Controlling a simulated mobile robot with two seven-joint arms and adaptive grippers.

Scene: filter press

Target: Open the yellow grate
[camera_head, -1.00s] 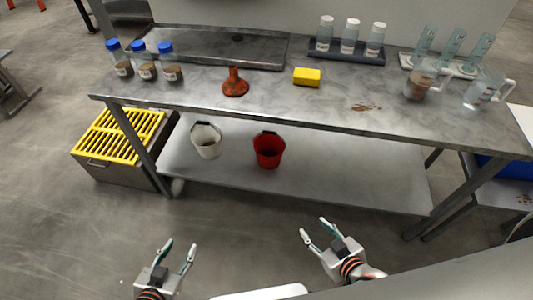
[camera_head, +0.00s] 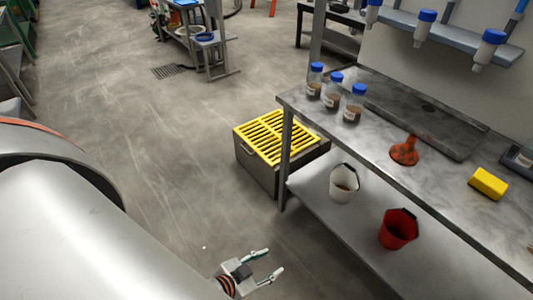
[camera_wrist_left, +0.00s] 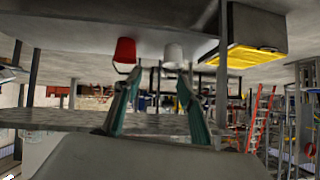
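The yellow grate (camera_head: 268,136) lies flat on top of a grey metal box (camera_head: 257,168) on the floor, left of the workbench. It also shows, upside down, in the left wrist view (camera_wrist_left: 246,59). My left gripper (camera_head: 268,263) is at the bottom of the head view, open and empty, well short of the box. In the left wrist view its two fingers (camera_wrist_left: 158,108) are spread with nothing between them. My right gripper is not in view.
The floor left of the box is clear.

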